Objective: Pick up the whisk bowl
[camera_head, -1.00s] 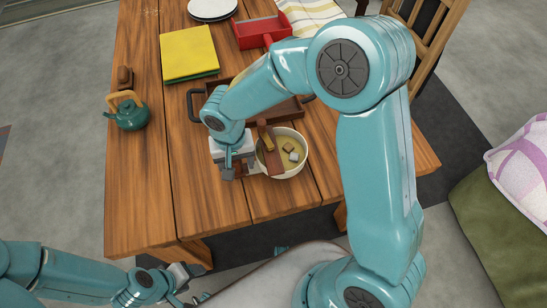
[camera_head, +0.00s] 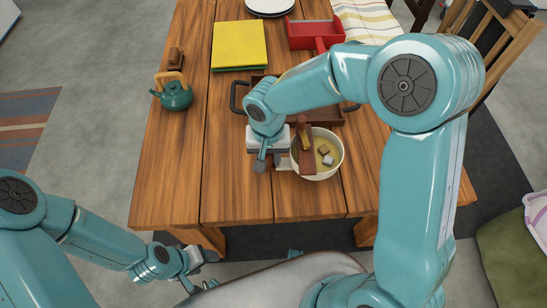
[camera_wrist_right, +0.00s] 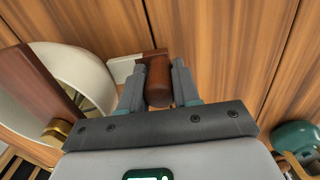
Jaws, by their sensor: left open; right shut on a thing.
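The whisk bowl (camera_head: 338,154) is a round cream-white bowl at the front right of the wooden table, with small cubes and a brown wooden piece in it. It also shows at the left of the right wrist view (camera_wrist_right: 82,55). My right gripper (camera_head: 266,163) is at the bowl's left side. In the wrist view its fingers (camera_wrist_right: 158,88) are shut on the bowl's brown handle (camera_wrist_right: 158,80). I cannot tell whether the bowl is clear of the table. My left gripper (camera_head: 196,270) is open and empty, low in front of the table.
A brown tray (camera_head: 328,115) with dark handles is behind the bowl. A green teapot (camera_head: 176,97), a yellow book (camera_head: 239,44), a red box (camera_head: 316,32) and plates (camera_head: 269,6) stand on the table. The front left tabletop is clear. A chair (camera_head: 497,45) stands at the right.

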